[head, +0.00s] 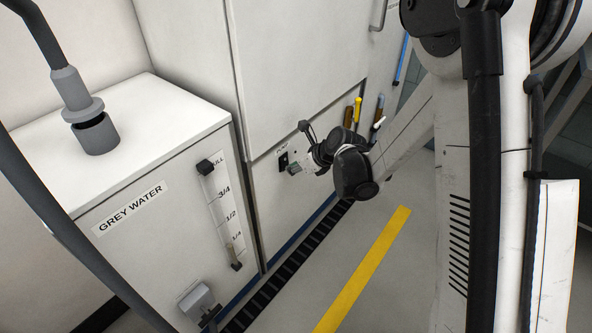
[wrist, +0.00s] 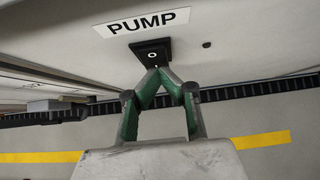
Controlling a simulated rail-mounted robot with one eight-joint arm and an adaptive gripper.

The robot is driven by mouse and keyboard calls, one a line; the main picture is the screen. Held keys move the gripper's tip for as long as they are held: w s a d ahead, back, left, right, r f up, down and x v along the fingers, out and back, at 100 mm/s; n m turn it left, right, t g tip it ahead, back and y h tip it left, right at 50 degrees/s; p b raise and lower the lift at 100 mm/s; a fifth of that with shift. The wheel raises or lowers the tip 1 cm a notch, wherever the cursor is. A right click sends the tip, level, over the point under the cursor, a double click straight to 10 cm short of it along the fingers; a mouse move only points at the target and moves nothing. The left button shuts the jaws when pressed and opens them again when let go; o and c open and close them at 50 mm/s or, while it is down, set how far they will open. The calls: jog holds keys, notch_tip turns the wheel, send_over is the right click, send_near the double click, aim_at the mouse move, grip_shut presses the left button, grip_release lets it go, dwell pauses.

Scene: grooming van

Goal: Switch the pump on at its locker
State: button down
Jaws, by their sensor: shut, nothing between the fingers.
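The pump switch (wrist: 152,53) is a black rocker with a white ring mark, on the pale locker front just under the PUMP label (wrist: 149,21) in the wrist view. In the head view the switch (head: 284,161) shows small and dark on the locker's lower panel (head: 268,190). My gripper (wrist: 160,71) is shut and empty, its green-lined fingers meeting at the switch's lower edge. Whether the tips touch the switch, I cannot tell. In the head view my gripper (head: 294,168) is right beside the switch. The switch's position, on or off, is not clear.
The grey water tank (head: 165,195) with its level gauge stands left of the locker. Tools with yellow and orange handles (head: 357,110) are on the locker front beyond my wrist. A black slotted strip (head: 290,262) runs along the floor by the locker; a yellow line (head: 362,270) crosses open floor.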

jog(key=shift+w+a+f, duration=0.1)
jog(key=shift+w+a, duration=0.1)
dwell(0.4)
jog(key=shift+r+p, duration=0.4)
jog(key=shift+r, duration=0.45)
jog(key=f+p+v, duration=0.1)
jog(key=v, duration=0.5)
jog(key=s+d+f+p+v, duration=0.1)
jog(key=p+v, duration=0.1)
jog(key=v, duration=0.5)
jog(key=shift+d, duration=0.35)
